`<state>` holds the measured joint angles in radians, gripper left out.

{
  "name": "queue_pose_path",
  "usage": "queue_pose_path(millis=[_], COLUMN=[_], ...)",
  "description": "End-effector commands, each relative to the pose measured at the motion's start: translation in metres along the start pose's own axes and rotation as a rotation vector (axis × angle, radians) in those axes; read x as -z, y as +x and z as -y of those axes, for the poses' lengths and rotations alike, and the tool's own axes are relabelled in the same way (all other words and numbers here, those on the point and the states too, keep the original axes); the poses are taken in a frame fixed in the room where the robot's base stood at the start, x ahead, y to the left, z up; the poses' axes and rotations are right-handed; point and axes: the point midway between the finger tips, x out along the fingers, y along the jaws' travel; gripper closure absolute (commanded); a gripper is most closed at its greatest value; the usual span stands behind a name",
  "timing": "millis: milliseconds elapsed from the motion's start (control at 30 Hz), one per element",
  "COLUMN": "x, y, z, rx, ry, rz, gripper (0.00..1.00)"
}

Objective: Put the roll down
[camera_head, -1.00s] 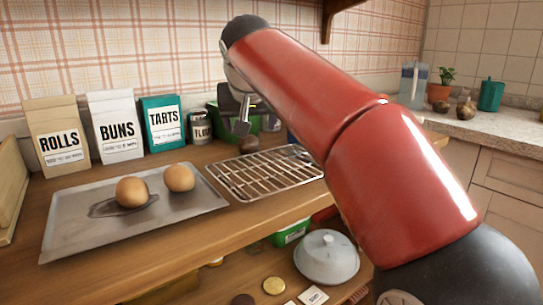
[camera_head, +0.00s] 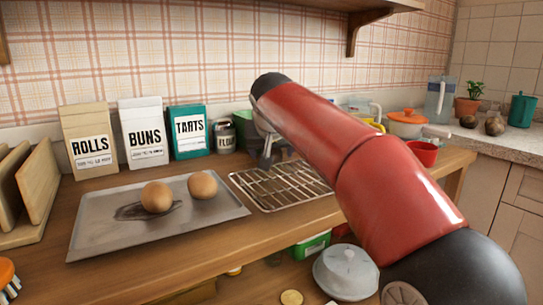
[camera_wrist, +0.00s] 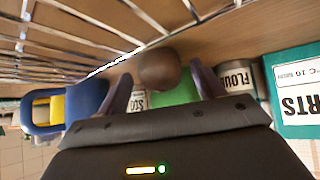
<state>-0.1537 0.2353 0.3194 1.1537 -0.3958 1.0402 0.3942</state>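A small brown round roll (camera_wrist: 158,68) shows in the wrist view between and just past my fingertips. My gripper (camera_wrist: 161,72) has its fingers apart, with a narrow gap on each side of the roll, so I see no clear grip. In the head view my gripper (camera_head: 267,152) points down behind the wire rack (camera_head: 262,200); my arm hides most of the area and I cannot make out the roll clearly there. Two golden-brown round rolls (camera_head: 156,197) (camera_head: 202,185) sit on the grey metal tray (camera_head: 105,240), beside a dark patch.
Bags marked ROLLS (camera_head: 88,140), BUNS (camera_head: 143,132) and TARTS (camera_head: 188,132) stand along the wall with a flour tin (camera_head: 224,136). A blue and yellow thing (camera_wrist: 75,103) is close to my gripper in the wrist view. A wooden rack (camera_head: 35,190) stands at left.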

Motion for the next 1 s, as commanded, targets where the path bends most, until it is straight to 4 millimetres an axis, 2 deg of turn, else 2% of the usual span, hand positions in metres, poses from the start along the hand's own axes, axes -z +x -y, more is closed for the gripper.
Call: queue_pose_path(millis=[33,300,367,667,767,1000], x=[0.0,0.0,0.0,0.005,0.013,0.05], y=[0.0,0.0,0.0,-0.005,-0.013,-0.049], z=[0.0,0.0,0.0,0.0,0.0,-0.002], rx=[0.0,0.0,0.0,0.001,0.001,0.002], ry=[0.0,0.0,0.0,0.001,0.001,0.001], rz=[0.0,0.0,0.0,-0.001,-0.002,-0.002], gripper=[0.4,0.75,0.81,0.81,0.81,0.81])
